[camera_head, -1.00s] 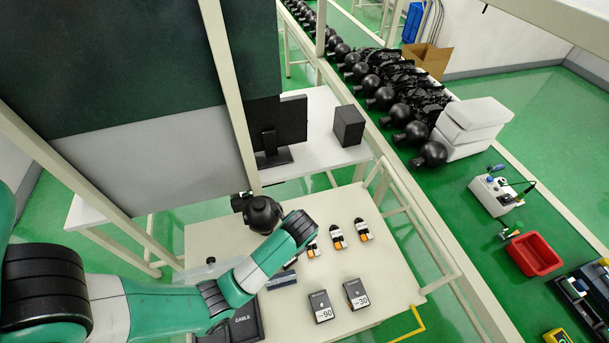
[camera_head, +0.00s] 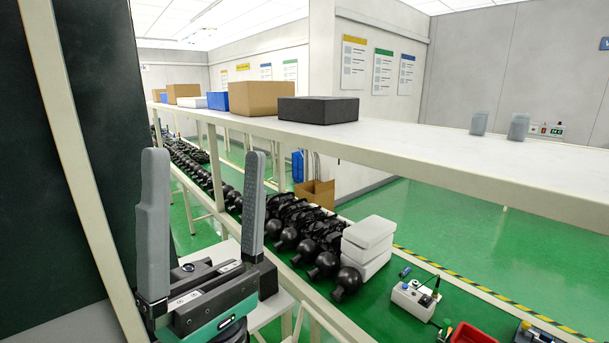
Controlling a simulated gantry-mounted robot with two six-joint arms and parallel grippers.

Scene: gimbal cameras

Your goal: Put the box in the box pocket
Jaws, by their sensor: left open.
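My left gripper (camera_head: 205,156) stands upright at the lower left, with its two grey fingers wide apart and nothing between them. Behind and above it, a long white shelf carries several boxes: a black box (camera_head: 318,109), a large cardboard box (camera_head: 262,97), a blue box (camera_head: 217,101) and another cardboard box (camera_head: 183,92) farther back. I cannot tell which box the task means. No box pocket can be made out. The gripper is apart from all the boxes, nearer to me and lower. My right gripper is not in view.
Below are black round parts (camera_head: 285,238), stacked white blocks (camera_head: 367,248) and a red bin (camera_head: 472,335). A beam stands left.

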